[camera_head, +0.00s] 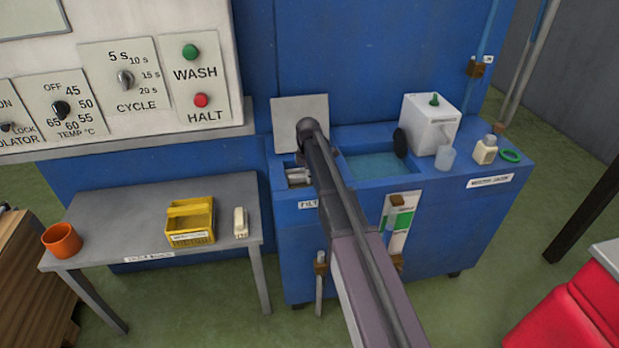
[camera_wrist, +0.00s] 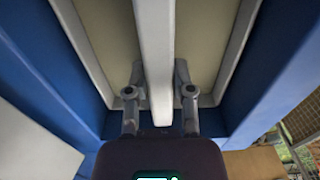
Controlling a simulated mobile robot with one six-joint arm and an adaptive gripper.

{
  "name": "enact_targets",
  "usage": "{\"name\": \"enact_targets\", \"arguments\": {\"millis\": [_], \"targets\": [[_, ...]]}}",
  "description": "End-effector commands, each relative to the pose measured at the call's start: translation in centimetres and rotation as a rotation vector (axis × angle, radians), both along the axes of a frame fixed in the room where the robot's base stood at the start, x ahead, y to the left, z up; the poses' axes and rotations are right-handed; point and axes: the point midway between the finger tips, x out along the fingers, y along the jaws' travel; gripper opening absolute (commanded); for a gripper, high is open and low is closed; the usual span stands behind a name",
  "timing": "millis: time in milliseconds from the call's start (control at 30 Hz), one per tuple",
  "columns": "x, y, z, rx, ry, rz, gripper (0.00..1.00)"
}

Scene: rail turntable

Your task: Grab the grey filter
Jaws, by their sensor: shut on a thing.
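The grey filter (camera_wrist: 154,35) shows in the wrist view as a pale bar running between two beige panels with light edges, inside a blue-walled opening. My gripper (camera_wrist: 159,72) has one finger on each side of this bar and is shut on it. In the head view, pale grey parts of the filter (camera_head: 299,175) show in the small left opening of the blue unit, above a label that begins "FILT". My arm covers part of the opening and hides the fingertips there. A grey square plate (camera_head: 290,112) stands upright behind the opening.
To the right on the blue unit (camera_head: 345,240) are a water basin (camera_head: 378,165), a white canister (camera_head: 428,124), a small bottle (camera_head: 485,150) and a green ring (camera_head: 510,156). A grey table (camera_head: 120,220) at left holds a yellow tray (camera_head: 190,220), a cream object (camera_head: 240,222) and an orange cup (camera_head: 62,240).

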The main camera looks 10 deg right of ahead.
Motion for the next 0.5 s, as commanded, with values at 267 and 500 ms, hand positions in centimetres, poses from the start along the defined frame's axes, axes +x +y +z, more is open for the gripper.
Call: {"name": "enact_targets", "arguments": {"millis": [267,500], "targets": [[0.0,0.0,2.2,0.000,0.000,0.000,0.00],[0.0,0.0,4.8,0.000,0.000,0.000,0.00]]}}
